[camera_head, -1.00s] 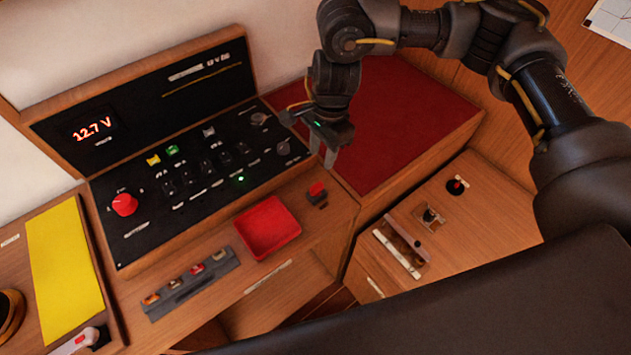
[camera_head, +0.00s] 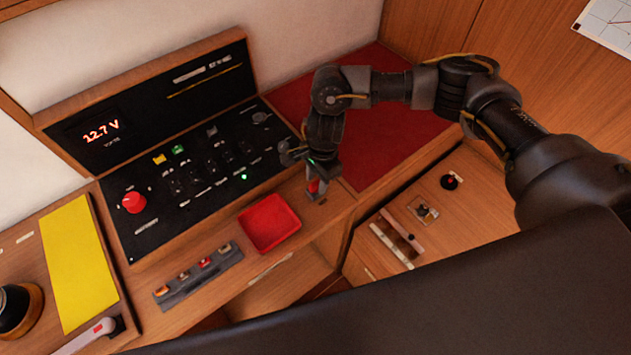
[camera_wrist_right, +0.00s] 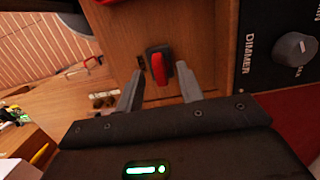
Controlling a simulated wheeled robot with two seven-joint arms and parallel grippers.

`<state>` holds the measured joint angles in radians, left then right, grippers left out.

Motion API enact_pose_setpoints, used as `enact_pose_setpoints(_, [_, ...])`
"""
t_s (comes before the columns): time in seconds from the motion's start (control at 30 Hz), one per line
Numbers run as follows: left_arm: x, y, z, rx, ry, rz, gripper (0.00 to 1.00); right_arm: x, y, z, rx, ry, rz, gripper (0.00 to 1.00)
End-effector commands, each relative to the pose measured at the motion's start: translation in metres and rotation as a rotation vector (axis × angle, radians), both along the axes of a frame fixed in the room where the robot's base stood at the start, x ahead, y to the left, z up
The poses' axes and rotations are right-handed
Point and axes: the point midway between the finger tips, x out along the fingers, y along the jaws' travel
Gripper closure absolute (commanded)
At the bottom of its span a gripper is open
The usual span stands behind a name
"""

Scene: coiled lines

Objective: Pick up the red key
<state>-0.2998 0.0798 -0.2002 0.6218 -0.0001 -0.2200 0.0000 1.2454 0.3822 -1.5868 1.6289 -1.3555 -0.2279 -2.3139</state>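The red key (camera_head: 313,187) stands on the wooden ledge to the right of the red tray. My right gripper (camera_head: 316,190) is right over it in the head view and partly hides it. In the right wrist view the red key (camera_wrist_right: 158,68) shows upright between the two fingertips of my right gripper (camera_wrist_right: 160,78). The fingers are apart, with a visible gap on each side of the key, so the gripper is open. How deep the key sits between the fingers is hard to tell. My left gripper is in neither view.
A black switch panel (camera_head: 150,232) with a red knob (camera_head: 134,202) rises behind the ledge. The red tray (camera_head: 270,222) is empty. A grey strip (camera_head: 198,275) with several small pieces lies left of it. A dimmer knob (camera_wrist_right: 294,49) is close on the right in the wrist view.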

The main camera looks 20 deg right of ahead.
Motion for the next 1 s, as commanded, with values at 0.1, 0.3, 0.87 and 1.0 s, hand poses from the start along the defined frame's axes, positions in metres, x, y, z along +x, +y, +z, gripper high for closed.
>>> enact_pose_setpoints(0.1, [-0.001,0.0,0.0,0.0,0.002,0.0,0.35,0.0,0.0,-0.003,0.0,0.0,0.0,0.63])
enact_pose_setpoints(0.3, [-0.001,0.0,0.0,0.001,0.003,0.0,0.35,0.0,0.0,-0.002,0.0,-0.001,0.001,0.72])
enact_pose_setpoints(0.87, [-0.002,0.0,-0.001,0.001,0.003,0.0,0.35,0.0,0.001,-0.002,0.001,-0.001,0.001,1.0])
enact_pose_setpoints(1.0, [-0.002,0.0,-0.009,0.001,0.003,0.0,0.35,0.001,0.001,0.004,0.003,-0.003,0.002,1.0])
